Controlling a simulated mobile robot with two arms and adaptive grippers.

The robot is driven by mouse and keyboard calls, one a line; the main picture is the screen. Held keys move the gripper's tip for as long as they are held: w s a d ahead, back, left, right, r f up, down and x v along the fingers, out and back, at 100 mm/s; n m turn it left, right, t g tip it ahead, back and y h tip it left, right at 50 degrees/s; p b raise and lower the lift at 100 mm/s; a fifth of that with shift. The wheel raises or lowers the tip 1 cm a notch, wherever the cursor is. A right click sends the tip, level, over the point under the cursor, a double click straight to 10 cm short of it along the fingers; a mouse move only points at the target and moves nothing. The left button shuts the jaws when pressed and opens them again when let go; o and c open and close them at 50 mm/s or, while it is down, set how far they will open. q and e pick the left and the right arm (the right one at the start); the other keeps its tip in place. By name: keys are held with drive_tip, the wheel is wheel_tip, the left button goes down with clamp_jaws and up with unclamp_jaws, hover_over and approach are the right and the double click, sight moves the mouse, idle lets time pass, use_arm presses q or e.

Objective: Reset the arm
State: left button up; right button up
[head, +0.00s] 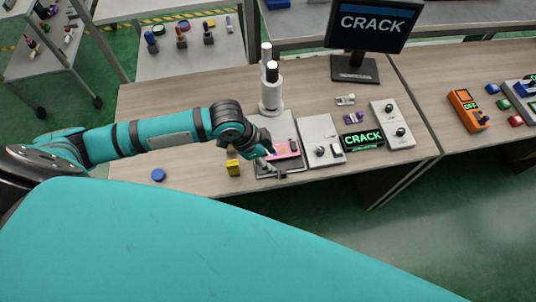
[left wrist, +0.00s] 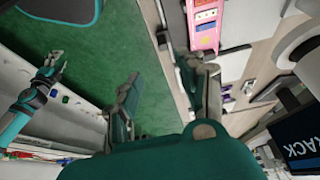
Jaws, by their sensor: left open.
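A grey-white fixture with a white upright post (head: 271,92) and a dark-edged base stands at the middle of the table. A pink piece (head: 282,149) lies on its base. The pink piece, with several coloured marks, also shows at the top of the left wrist view (left wrist: 205,25). My left gripper (head: 270,164) is at the front of this base, close to the pink piece. In the left wrist view its fingers (left wrist: 165,95) are apart with nothing between them. A small gripper (left wrist: 50,64) on a teal arm, apparently my right one, shows there; its jaws are too small to judge.
A yellow block (head: 233,168) stands left of the fixture, and a blue disc (head: 158,175) lies further left. A knobbed panel (head: 321,141), a green-lettered CRACK display (head: 362,140) and a two-knob panel (head: 393,124) stand to the right. A monitor (head: 370,25) is behind.

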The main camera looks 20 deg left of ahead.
use_arm(q)
drive_tip(key=s+d+r+n+t, duration=0.1)
drive_tip(key=s+d+r+n, duration=0.1)
drive_tip(key=s+d+r, duration=0.3)
drive_tip(key=s+a+f+n+y, duration=0.2)
drive_tip(key=s+a+n+y, duration=0.2)
drive_tip(key=s+a+n, duration=0.5)
wheel_tip(320, 180, down, 29)
drive_tip(key=a+m+g+b, duration=0.1)
drive_tip(key=m+b, duration=0.1)
drive_tip(key=b, duration=0.1)
drive_tip(key=s+a+f+g+b, duration=0.1)
drive_tip(key=s+a+f+b, duration=0.1)
drive_tip(key=s+f, duration=1.5)
wheel_tip(320, 180, down, 2)
drive_tip(key=shift+s+a+g, duration=0.25)
drive_tip(key=shift+a+g, duration=0.05)
drive_tip(key=shift+a, duration=0.3)
